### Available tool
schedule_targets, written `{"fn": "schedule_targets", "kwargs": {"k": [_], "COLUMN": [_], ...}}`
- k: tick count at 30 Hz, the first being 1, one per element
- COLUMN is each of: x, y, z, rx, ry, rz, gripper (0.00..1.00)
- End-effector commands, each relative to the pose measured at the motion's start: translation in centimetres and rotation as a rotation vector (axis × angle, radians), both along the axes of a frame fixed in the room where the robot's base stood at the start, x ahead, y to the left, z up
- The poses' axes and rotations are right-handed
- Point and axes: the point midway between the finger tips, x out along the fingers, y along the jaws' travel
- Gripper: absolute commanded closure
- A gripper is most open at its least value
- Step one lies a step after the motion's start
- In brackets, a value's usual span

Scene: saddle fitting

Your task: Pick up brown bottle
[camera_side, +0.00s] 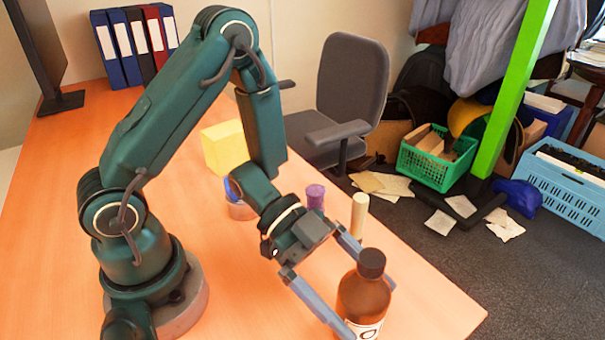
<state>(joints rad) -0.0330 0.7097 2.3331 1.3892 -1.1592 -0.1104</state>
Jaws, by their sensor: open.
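The brown bottle (362,298) stands upright on the orange table, near the front right. It has a dark cap and a white label low on its side, partly cut off by the bottom of the picture. My gripper (366,296) is open, with its two grey fingers reaching down to the bottle. One finger passes in front of the bottle's left side, and the other reaches behind its right side. The bottle appears to be between the fingers. I cannot tell whether either finger touches it.
Close behind my gripper stand a pale cylinder (359,214), a purple container (315,196) and a round tin with blue (240,207). A yellow block (225,147) stands farther back. Binders (135,45) and a monitor (42,52) are at the far end. The table (250,300) is clear left of the bottle.

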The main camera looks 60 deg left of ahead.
Motion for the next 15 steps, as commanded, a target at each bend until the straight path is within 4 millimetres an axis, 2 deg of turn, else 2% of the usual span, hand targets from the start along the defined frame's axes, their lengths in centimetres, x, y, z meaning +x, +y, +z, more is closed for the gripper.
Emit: {"fn": "schedule_targets", "kwargs": {"k": [9, 15], "x": [0.7, 0.9], "y": [-3.1, -3.6], "z": [-1.3, -1.5], "rx": [0.001, 0.001], "ry": [0.001, 0.0], "rz": [-0.004, 0.0], "gripper": [0.0, 0.0]}}
